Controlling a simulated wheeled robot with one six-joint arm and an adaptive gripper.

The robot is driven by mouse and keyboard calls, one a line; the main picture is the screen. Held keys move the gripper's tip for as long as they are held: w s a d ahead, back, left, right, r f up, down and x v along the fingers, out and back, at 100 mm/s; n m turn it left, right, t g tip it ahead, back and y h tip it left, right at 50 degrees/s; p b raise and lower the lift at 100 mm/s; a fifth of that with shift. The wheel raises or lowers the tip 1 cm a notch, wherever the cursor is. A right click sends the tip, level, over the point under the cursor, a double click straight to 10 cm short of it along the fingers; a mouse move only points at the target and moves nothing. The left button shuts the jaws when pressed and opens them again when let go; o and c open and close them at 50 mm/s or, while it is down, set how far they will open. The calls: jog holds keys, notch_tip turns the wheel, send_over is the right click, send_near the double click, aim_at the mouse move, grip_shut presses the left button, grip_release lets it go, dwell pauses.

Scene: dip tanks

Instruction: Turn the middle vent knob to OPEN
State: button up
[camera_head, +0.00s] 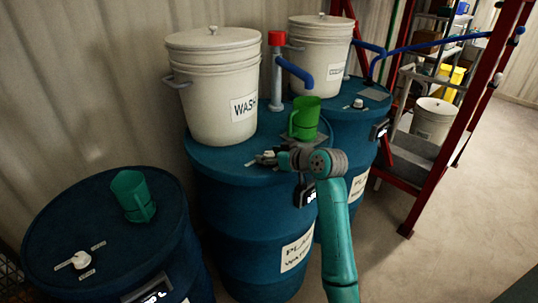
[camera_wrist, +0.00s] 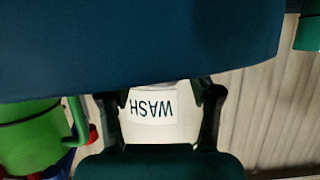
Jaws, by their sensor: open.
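The middle blue drum (camera_head: 235,205) carries a white WASH bucket (camera_head: 215,95) and a green mug (camera_head: 305,117). My gripper (camera_head: 264,158) is low over the front of this drum's top, in front of the bucket. In the wrist view, the open fingers (camera_wrist: 158,95) stand apart, with the upside-down WASH label (camera_wrist: 150,106) showing between them. The middle vent knob cannot be made out clearly; my gripper covers that spot in the head view. A small pale label (camera_head: 250,163) shows left of the fingers. Its knob setting cannot be read.
The left drum has a white knob (camera_head: 80,260) and a teal mug (camera_head: 133,196). The right drum has a small knob (camera_head: 358,103) and another bucket (camera_head: 320,50). A blue-spouted pipe (camera_head: 277,80) rises behind the green mug.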

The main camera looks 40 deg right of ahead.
jog(key=shift+w+f, duration=0.1)
jog(key=shift+w, duration=0.2)
jog(key=c, duration=1.1)
jog(key=shift+c, duration=0.2)
